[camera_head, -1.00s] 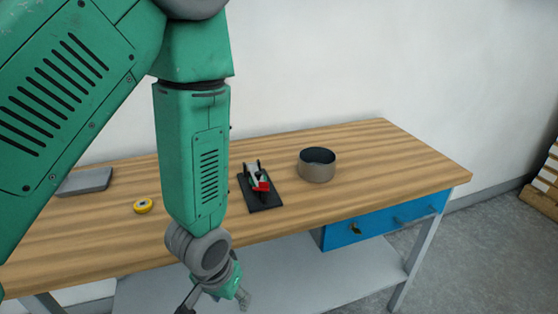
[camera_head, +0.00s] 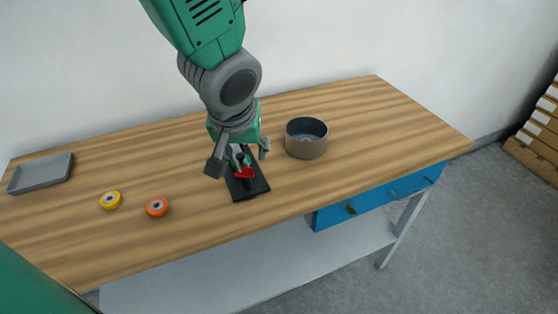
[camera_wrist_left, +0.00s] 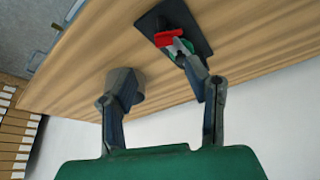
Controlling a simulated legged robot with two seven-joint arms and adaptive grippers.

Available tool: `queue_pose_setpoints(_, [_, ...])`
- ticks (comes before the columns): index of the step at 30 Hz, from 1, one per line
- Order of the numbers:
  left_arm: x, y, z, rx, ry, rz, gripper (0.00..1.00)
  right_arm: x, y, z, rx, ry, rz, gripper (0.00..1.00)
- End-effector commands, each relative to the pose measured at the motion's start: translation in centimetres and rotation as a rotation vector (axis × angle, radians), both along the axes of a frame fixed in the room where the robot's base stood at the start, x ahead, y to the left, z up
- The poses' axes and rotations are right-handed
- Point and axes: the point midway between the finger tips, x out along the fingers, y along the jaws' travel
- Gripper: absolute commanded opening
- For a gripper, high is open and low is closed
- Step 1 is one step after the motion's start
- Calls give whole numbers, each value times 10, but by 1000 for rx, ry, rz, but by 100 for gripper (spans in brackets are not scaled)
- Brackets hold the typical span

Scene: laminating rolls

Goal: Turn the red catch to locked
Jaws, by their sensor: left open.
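The red catch (camera_head: 244,173) sits on a black base plate (camera_head: 250,189) on the wooden bench. In the left wrist view the red catch (camera_wrist_left: 168,38) is near the top, on the black plate (camera_wrist_left: 190,20), with a green part beside it. My left gripper (camera_head: 239,160) is open over the plate, its fingers on either side of the catch in the head view. In the wrist view one finger overlaps the mechanism just beside the red part; I cannot tell whether it touches. The finger hides part of the catch. My right gripper is not in view.
A round grey-brown bowl (camera_head: 306,140) stands right of the plate. A yellow roll (camera_head: 110,200) and an orange roll (camera_head: 157,206) lie to the left, with a grey tray (camera_head: 40,173) beyond. A blue drawer (camera_head: 375,202) is under the bench's front edge.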

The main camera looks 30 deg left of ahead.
Motion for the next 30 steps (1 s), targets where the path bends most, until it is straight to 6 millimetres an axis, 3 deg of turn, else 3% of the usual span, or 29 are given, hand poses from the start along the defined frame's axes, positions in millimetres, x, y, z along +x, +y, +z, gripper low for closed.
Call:
queue_pose_setpoints(3, [8, 6, -30, 5, 9, -1, 43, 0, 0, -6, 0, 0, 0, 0])
queue_pose_setpoints(10, [20, 11, -64, 5, 7, -1, 43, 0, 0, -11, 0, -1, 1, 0])
queue_pose_setpoints(15, [26, 14, -75, 5, 5, 0, 43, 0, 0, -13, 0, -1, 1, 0])
queue_pose_setpoints(24, [26, 14, -77, 5, 5, 0, 43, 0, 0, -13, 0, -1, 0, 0])
queue_pose_setpoints(25, [26, 14, -77, 5, 5, 0, 40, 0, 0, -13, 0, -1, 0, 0])
queue_pose_setpoints(28, [26, 14, -77, 5, 5, 0, 4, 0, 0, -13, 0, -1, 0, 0])
queue_pose_setpoints(30, [27, 14, -77, 5, 4, -2, 0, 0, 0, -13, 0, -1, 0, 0])
